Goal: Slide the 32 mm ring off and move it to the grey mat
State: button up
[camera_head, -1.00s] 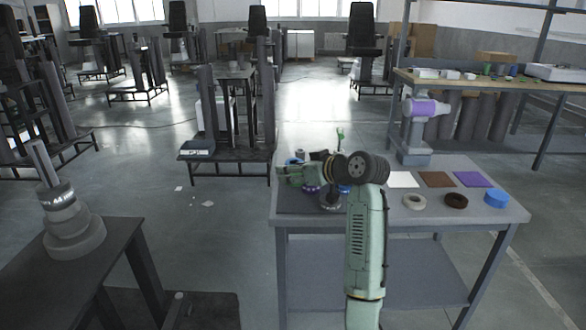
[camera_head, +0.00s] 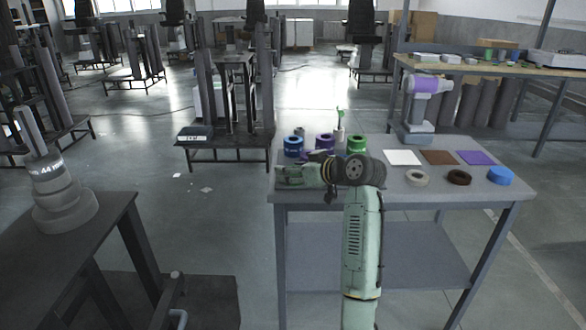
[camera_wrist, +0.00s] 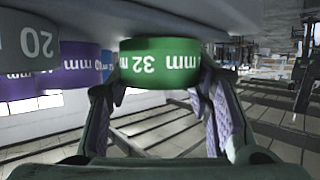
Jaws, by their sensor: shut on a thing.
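The green 32 mm ring (camera_wrist: 160,63) is between my gripper's (camera_wrist: 163,85) fingertips in the wrist view, its label upside down. My gripper is shut on it. A green ring also shows in the head view (camera_head: 356,143), at the back of the table, just behind my wrist. My arm hides most of the gripper's front there, and what lies under the ring is hidden. Three mats lie at the right of the table: a very pale, whitish one (camera_head: 403,157), a brown one (camera_head: 440,157) and a purple one (camera_head: 475,157). The pale mat looks bare.
A purple ring (camera_head: 325,142) and a blue ring (camera_head: 293,145) stand left of the green one. A grey ring marked 20 (camera_wrist: 27,42) is close by. Grey (camera_head: 417,178), brown (camera_head: 459,177) and blue (camera_head: 500,176) rings lie before the mats. A pale machine (camera_head: 420,105) stands behind.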

jog(key=o, duration=1.4)
jog(key=shift+c, duration=0.2)
jog(key=v, duration=1.2)
jog(key=shift+r, duration=0.1)
